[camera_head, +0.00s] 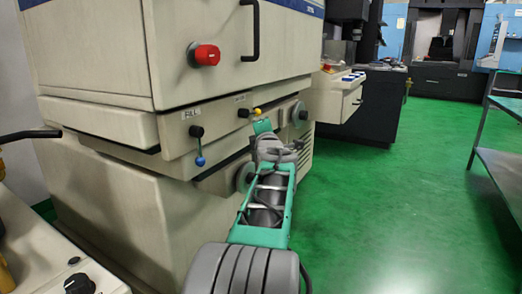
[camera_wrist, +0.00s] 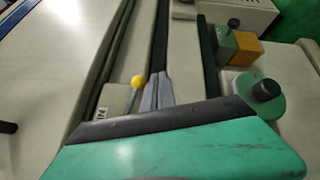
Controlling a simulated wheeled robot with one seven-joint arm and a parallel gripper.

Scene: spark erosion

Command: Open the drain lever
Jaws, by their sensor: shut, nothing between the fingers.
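The drain lever has a yellow ball knob (camera_head: 257,112) and a dark pivot on the machine's front panel, right of the FILL lever. The wrist view shows its yellow knob (camera_wrist: 138,81) and thin rod close up, with a small label beside it. My gripper (camera_wrist: 157,86) is shut and empty, its grey fingers just right of the knob in the wrist view. I cannot tell whether they touch the knob or rod. In the head view my green gripper body (camera_head: 262,126) is just below the knob, and the fingertips are not clear.
The FILL lever with a blue ball (camera_head: 200,161) hangs down to the left. A red knob (camera_head: 206,55) and a black handle (camera_head: 254,30) are on the cabinet above. A round grey knob (camera_head: 299,114) sits to the right. Green floor (camera_head: 400,190) is open to the right.

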